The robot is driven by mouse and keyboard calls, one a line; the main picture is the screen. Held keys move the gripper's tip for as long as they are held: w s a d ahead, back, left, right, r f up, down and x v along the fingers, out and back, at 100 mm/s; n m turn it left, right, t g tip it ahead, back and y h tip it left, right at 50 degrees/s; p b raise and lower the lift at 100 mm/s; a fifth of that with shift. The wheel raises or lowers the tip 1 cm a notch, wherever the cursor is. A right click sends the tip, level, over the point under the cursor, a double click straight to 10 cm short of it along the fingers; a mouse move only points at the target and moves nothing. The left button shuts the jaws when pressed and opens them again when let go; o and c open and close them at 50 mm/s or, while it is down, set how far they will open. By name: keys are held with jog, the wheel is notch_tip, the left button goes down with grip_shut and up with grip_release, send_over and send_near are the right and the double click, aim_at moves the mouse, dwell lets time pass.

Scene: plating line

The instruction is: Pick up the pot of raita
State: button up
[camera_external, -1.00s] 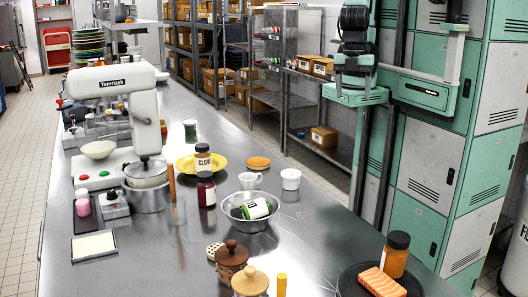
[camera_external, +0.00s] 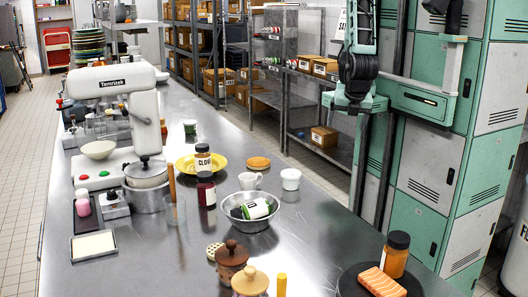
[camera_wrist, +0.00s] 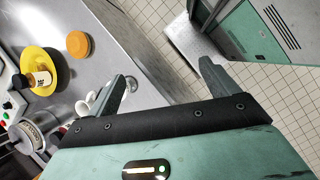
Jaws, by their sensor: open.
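A small white pot (camera_external: 290,179), which looks like the raita pot though I read no label, stands upright on the steel counter near its right edge. A white cup (camera_external: 249,181) stands to its left and a steel bowl (camera_external: 249,212) in front of it. My gripper (camera_wrist: 165,86) is open and empty in the wrist view, its fingers wide apart over the counter's edge and the floor. White rounded items (camera_wrist: 86,104) show beside the left finger; I cannot tell which is the pot. In the external view my arm is at upper right, away from the pot.
A yellow plate (camera_external: 186,166) with a clove jar (camera_external: 203,160) stands left of the pot, and an orange round (camera_external: 258,163) lies behind it. Green lockers (camera_external: 430,165) rise at right.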

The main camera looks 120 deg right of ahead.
notch_tip(320, 180, down, 6)
jog(key=d+n+t+h+b, duration=0.1)
jog(key=d+n+h+b, duration=0.1)
jog(key=d+n+h, duration=0.15)
jog(key=n+t+b, duration=0.5)
jog(key=n+t, duration=0.9)
jog(key=t, duration=0.2)
send_near(289, 173)
jog(key=shift+w+d+f+h, duration=0.15)
jog(key=shift+w+d+h, duration=0.4)
jog(key=shift+d, duration=0.45)
jog(key=shift+w+a+f+n+y, duration=0.15)
jog(key=shift+w+a+n+y, duration=0.05)
jog(key=shift+w+n+y, duration=0.1)
jog(key=shift+w+d+y, duration=0.15)
jog(key=shift+w+y, duration=0.15)
jog(key=shift+w, duration=0.3)
jog(key=p+x, duration=0.2)
jog(key=x, duration=0.3)
jog(key=shift+w+d+r, duration=0.1)
jog(key=shift+w+r, duration=0.05)
jog(key=shift+r, duration=0.05)
jog(key=shift+w+d+f, duration=0.1)
jog(key=shift+w+d, duration=0.15)
jog(key=shift+w, duration=0.25)
jog(key=c, duration=1.1)
